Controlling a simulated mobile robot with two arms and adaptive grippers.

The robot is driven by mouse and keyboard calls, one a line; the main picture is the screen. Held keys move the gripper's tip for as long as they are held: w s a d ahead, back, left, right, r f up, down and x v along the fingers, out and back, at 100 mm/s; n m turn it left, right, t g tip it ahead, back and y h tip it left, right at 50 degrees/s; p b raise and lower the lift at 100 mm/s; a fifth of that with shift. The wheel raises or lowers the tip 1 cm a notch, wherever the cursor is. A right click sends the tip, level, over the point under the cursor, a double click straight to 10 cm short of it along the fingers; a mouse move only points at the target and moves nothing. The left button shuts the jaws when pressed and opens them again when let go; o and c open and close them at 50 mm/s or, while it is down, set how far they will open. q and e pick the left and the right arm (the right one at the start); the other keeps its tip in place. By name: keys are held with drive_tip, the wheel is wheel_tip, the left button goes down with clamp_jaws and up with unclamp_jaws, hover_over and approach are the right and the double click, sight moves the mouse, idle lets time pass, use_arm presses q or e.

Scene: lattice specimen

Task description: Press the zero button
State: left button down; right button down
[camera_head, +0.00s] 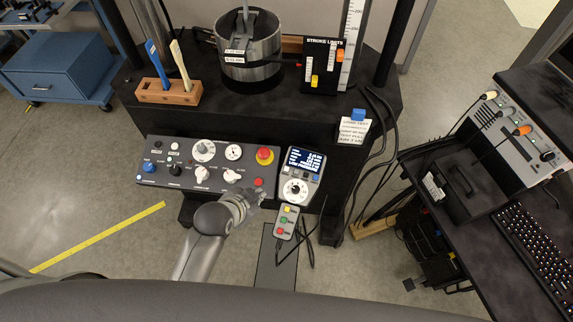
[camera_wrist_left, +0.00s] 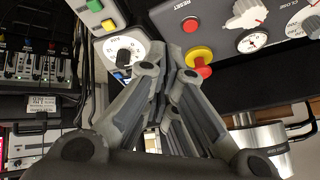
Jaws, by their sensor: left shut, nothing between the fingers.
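The control panel (camera_head: 185,163) stands on the front of the black machine, with several knobs and buttons, a red mushroom button on yellow (camera_head: 265,155) and a small red button (camera_head: 258,181). Beside it is a handset with a lit screen (camera_head: 304,160) and a white dial (camera_head: 295,190). I cannot read a zero label on any button. My left gripper (camera_head: 246,199) is shut and empty, in front of the panel's lower right corner, left of the dial. In the left wrist view its fingertips (camera_wrist_left: 175,55) lie between the dial (camera_wrist_left: 124,52) and the red RESET button (camera_wrist_left: 190,24); contact cannot be told.
A pendant with coloured buttons (camera_head: 286,222) hangs below the handset. Cables (camera_head: 375,140) run down at the right. A desk with a keyboard (camera_head: 540,245) and a grey instrument box (camera_head: 515,140) stands further right. Open floor (camera_head: 85,190) lies to the left.

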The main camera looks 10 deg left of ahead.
use_arm(q)
drive_tip(key=w+d+r+m+t+h, duration=0.1)
drive_tip(key=w+d+r+m+t, duration=0.1)
drive_tip(key=w+d+m, duration=0.1)
drive_tip(key=w+d+r+m+t+h, duration=0.1)
drive_tip(key=w+d+r+m, duration=0.1)
drive_tip(key=w, duration=0.6)
drive_tip(key=d+m, duration=0.1)
drive_tip(key=d, duration=0.1)
drive_tip(key=shift+w+d+r+t, duration=0.15)
drive_tip(key=shift+d+r+t, duration=0.1)
drive_tip(key=shift+d+t, duration=0.15)
drive_tip(key=shift+f, duration=0.1)
drive_tip(key=b, duration=0.8)
hover_over(287, 169)
drive_tip(key=s, duration=0.2)
drive_tip(key=f, duration=0.7)
drive_tip(key=shift+d+f, duration=0.15)
drive_tip(key=shift+d, duration=0.2)
drive_tip(key=shift+w+f+b, duration=0.2)
drive_tip(key=shift+f+b, duration=0.25)
drive_tip(key=shift+f, duration=0.1)
drive_tip(key=shift+f, duration=0.1)
drive_tip(key=shift+w+f, duration=0.1)
drive_tip(key=shift+f, duration=0.2)
